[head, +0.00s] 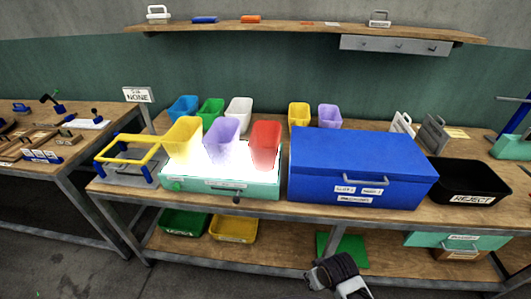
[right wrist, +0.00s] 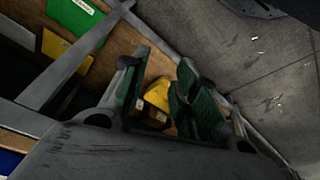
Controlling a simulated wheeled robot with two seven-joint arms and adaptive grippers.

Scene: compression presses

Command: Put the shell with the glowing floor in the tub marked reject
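A yellow shell (head: 183,137), a purple shell (head: 221,139) and a red shell (head: 265,146) stand in a row on a brightly lit white panel (head: 205,182) on a mint box. Glare washes out their lower parts, and I cannot tell which floor glows. The black tub (head: 473,181) marked REJECT is at the right end of the bench; no shell shows in it. My right gripper (head: 333,272) is low in front of the bench, away from the shells. In the right wrist view its fingers (right wrist: 164,92) stand apart with nothing held. My left gripper is out of view.
Behind the panel stand blue (head: 183,109), green (head: 211,111) and white (head: 239,111) shells, with another yellow (head: 299,115) and purple (head: 330,117) one. A large closed blue chest (head: 357,163) sits between panel and tub. A yellow-framed press (head: 127,151) is left.

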